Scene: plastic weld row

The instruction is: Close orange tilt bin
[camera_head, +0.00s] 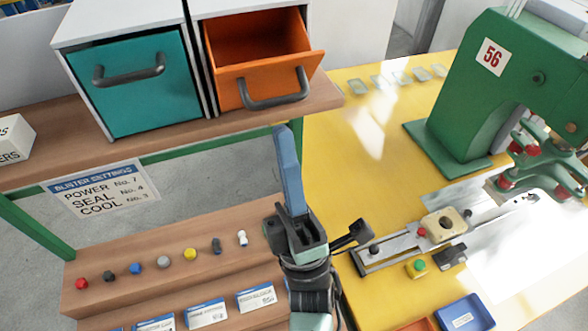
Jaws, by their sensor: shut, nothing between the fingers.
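The orange tilt bin (265,85) is in a white cabinet at the top of the view. Its front is tilted outward, so its open orange inside shows. A dark grey handle (273,101) is on its front. My gripper (287,130) is below the bin, in front of the shelf, pointing up with its blue fingers shut and nothing between them. The fingertips appear apart from the handle, a little below and right of it in the picture. The gap in depth is hard to tell.
A teal bin (137,84) beside it is shut. The bins stand on a wooden shelf (190,130). Right is a yellow table (345,180) with a green machine (462,100) numbered 56. Below, a wooden stand (120,265) bears several small coloured parts.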

